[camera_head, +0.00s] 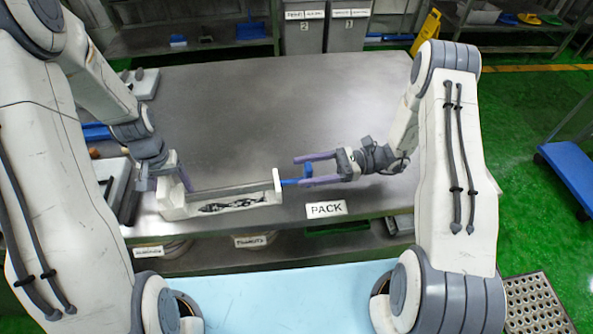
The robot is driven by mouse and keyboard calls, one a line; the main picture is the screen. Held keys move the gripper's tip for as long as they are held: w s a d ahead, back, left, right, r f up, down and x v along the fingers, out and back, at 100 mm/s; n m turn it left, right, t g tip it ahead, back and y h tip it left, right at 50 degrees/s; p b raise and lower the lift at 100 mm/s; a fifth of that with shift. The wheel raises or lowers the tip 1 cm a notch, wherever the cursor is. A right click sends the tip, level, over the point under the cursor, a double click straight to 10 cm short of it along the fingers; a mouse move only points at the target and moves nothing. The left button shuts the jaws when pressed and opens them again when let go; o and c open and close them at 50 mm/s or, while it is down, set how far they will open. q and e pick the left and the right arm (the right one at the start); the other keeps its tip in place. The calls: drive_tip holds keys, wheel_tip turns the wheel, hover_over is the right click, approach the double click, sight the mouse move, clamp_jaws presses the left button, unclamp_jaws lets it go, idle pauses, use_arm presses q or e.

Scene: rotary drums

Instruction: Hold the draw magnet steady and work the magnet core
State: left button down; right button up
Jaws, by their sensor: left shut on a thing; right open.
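The draw magnet is a white trough-shaped body (225,207) at the front edge of the steel table. The magnet core (235,189) shows as a grey bar lying along it, with a blue end (289,181) sticking out to the right. My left gripper (165,184) is shut on the left end of the body, with its purple fingers pointing down. My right gripper (300,171) is open, with its fingers pointing left. Its fingertips are close to the blue end, and a blue piece also shows between its fingers. I cannot tell whether they touch it.
The steel table (270,110) is mostly clear behind the draw magnet. A PACK label (326,209) is on its front edge. A grey and white item (140,83) lies at the back left. A dark-topped box (117,185) stands left of the magnet, partly behind my arm.

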use_arm(q)
drive_tip(key=shift+s+f, duration=0.15)
use_arm(e)
drive_tip(key=d, duration=0.9)
drive_tip(key=shift+w, duration=0.4)
use_arm(q)
unclamp_jaws()
drive_tip(key=shift+r+p, duration=0.45)
use_arm(e)
drive_tip(key=shift+r, duration=0.4)
use_arm(q)
drive_tip(key=shift+w, duration=0.2)
